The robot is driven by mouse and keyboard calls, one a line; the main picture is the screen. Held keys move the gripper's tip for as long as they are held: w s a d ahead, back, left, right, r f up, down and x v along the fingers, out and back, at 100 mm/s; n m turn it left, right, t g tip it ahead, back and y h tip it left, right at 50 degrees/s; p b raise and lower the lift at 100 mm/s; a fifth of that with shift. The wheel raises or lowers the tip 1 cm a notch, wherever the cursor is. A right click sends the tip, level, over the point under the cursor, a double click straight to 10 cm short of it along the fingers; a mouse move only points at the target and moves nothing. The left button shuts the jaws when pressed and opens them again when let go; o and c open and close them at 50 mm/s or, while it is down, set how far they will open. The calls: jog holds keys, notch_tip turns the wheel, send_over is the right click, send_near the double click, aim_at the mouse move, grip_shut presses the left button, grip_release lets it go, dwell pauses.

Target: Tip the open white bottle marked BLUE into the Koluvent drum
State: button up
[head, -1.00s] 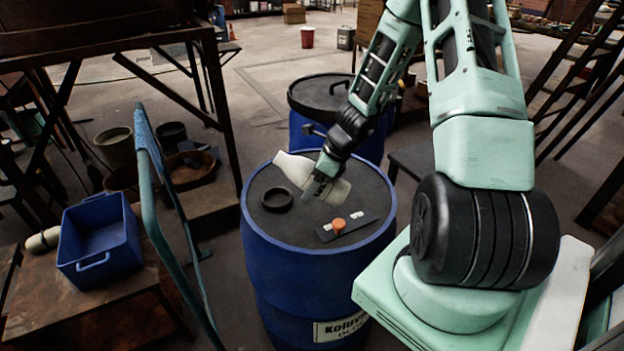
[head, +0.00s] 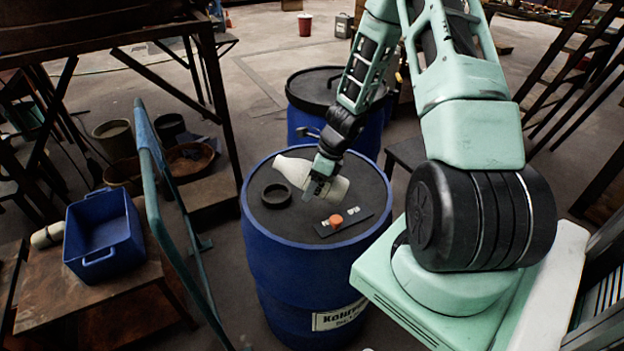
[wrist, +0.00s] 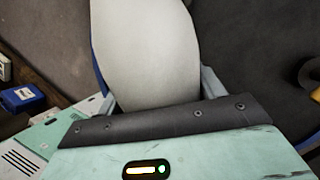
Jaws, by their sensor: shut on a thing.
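My gripper (head: 322,180) is shut on the white bottle (head: 297,170) and holds it above the drum top. The bottle lies nearly on its side, its narrower end pointing left and slightly up in the head view. Its pale body (wrist: 145,50) fills the middle of the wrist view. No BLUE marking or liquid shows. The blue Koluvent drum (head: 290,260) stands below, its label (head: 340,314) partly readable. A black ring (head: 265,197) sits on its dark top, below and left of the bottle's narrow end. I cannot see inside the ring clearly.
An orange cap (head: 336,221) rests on a dark strip with white labels (head: 357,217) on the drum top. A second blue drum (head: 305,124) stands behind. A teal rail (head: 165,205) and a blue tub (head: 104,238) on a brown bench are at left.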

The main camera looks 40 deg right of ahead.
jog(key=shift+s+d+f+g+h+p, duration=0.15)
jog(key=shift+f+g+h+p, duration=0.7)
jog(key=shift+p, duration=2.75)
jog(key=shift+f+g+h+p, duration=0.2)
jog(key=shift+g+p, duration=0.4)
jog(key=shift+p, duration=1.1)
jog(key=shift+f+g+h+p, duration=0.15)
jog(key=shift+g+p, duration=0.4)
jog(key=shift+p, duration=1.1)
jog(key=shift+r+p, duration=0.3)
jog(key=shift+p, duration=0.15)
jog(key=shift+w+a+r+g+h+p, duration=0.2)
jog(key=shift+r+g+h+p, duration=0.3)
jog(key=shift+r+g+p, duration=0.3)
jog(key=shift+w+a+r+m+g+h+b, duration=0.1)
jog(key=shift+w+r+m+g+h+b, duration=0.1)
jog(key=shift+r+g+h+b, duration=0.3)
jog(key=shift+w+a+r+m+g+h+b, duration=0.1)
jog(key=shift+w+r+m+g+b, duration=0.1)
jog(key=shift+r+g, duration=0.35)
jog(key=shift+f, duration=0.1)
